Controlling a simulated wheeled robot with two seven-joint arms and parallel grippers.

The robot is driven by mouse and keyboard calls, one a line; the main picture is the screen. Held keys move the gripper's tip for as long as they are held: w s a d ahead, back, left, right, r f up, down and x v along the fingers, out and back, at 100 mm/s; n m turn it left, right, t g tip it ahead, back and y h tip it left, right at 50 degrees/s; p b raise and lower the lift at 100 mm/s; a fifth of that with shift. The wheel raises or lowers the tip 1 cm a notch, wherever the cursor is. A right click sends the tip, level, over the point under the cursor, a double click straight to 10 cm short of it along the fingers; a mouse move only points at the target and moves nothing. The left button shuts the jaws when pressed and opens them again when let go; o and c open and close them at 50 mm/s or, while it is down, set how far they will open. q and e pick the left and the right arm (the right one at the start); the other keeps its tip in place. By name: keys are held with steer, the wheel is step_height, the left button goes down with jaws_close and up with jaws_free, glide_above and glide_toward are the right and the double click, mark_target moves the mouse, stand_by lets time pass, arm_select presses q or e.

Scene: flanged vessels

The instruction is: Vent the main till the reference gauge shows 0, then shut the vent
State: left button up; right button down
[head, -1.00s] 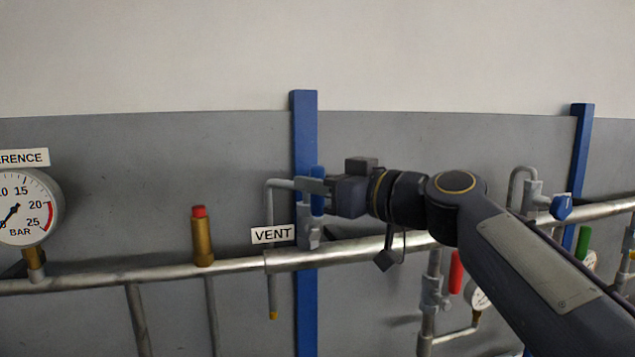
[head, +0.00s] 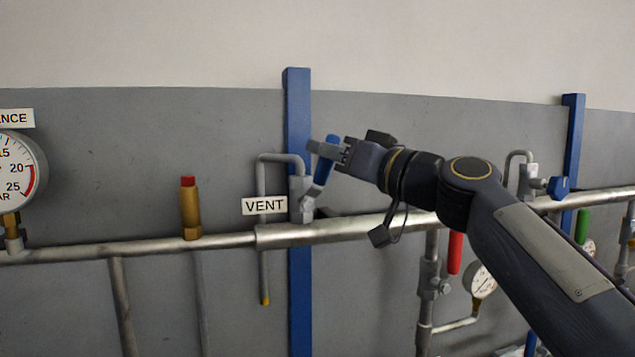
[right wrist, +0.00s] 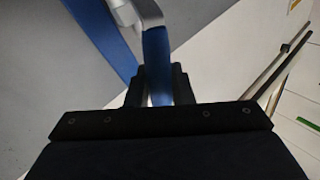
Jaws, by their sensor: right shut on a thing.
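The vent valve's blue handle (head: 325,163) stands above the pipe, tilted up to the right from its grey valve body (head: 301,199). The VENT label (head: 265,205) is to its left. My right gripper (head: 331,151) is shut on the blue handle; the right wrist view shows the handle (right wrist: 157,60) between the fingers (right wrist: 160,82). The reference gauge (head: 16,172) is cut off by the left edge in the head view; its needle does not show, so I cannot read it. My left gripper is not in view.
The main pipe (head: 150,243) runs across the wall. A brass fitting with a red cap (head: 190,210) stands left of the vent. A blue post (head: 298,110) stands behind the vent.

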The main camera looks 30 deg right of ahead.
steer(key=d+f+m+t+h+b, duration=0.2)
steer(key=d+f+m+h+b, duration=0.1)
steer(key=m+h+b, duration=0.3)
steer(key=s+d+f+m+t+h+b, duration=0.1)
steer(key=d+f+m+t+h+b, duration=0.2)
steer(key=m+b, duration=0.8)
steer(key=shift+s+f+m+h+b, duration=0.15)
steer(key=shift+f+m+h+b, duration=0.15)
steer(key=shift+f+m+h, duration=1.35)
steer(key=shift+r+m, duration=0.3)
steer(key=shift+m, duration=0.25)
steer(key=c, duration=1.3)
jaws_free()
steer(key=b+v, duration=0.2)
steer(key=v, duration=0.6)
steer(key=shift+a, duration=0.1)
